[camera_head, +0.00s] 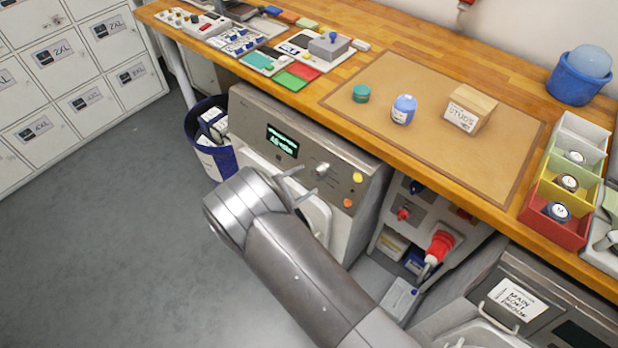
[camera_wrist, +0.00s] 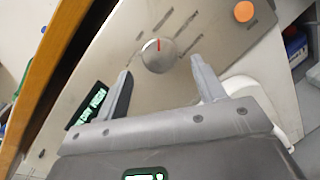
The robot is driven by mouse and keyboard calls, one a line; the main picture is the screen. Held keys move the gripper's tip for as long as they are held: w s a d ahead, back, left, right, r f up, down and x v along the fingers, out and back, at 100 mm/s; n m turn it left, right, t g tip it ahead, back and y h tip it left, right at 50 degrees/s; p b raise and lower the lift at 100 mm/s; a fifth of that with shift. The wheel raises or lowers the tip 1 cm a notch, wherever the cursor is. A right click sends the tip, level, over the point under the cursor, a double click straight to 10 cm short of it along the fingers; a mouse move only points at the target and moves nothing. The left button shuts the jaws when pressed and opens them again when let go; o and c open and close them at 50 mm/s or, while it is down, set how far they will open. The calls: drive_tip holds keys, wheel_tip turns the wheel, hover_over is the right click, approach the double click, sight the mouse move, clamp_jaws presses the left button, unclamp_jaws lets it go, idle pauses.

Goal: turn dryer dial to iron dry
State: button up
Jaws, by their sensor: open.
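The dryer (camera_head: 345,165) stands under the wooden bench, with a grey front panel. Its round silver dial (camera_head: 322,169) sits right of the lit display (camera_head: 282,142). In the wrist view the dial (camera_wrist: 159,56) shows a red pointer mark at its upper edge, with short printed marks around it that are too small to read. My gripper (camera_head: 303,180) is in front of the panel by the dial. In the wrist view its two fingers (camera_wrist: 160,80) are spread, one on each side below the dial, with nothing between them. They appear apart from the dial.
A yellow button (camera_head: 357,177) and an orange button (camera_head: 347,203) sit right of the dial; the orange one also shows in the wrist view (camera_wrist: 243,11). The bench edge (camera_head: 290,98) overhangs above the panel. A blue bin (camera_head: 212,150) stands left of the dryer. Open floor lies at the left.

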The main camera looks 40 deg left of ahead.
drive_tip(key=v, duration=0.8)
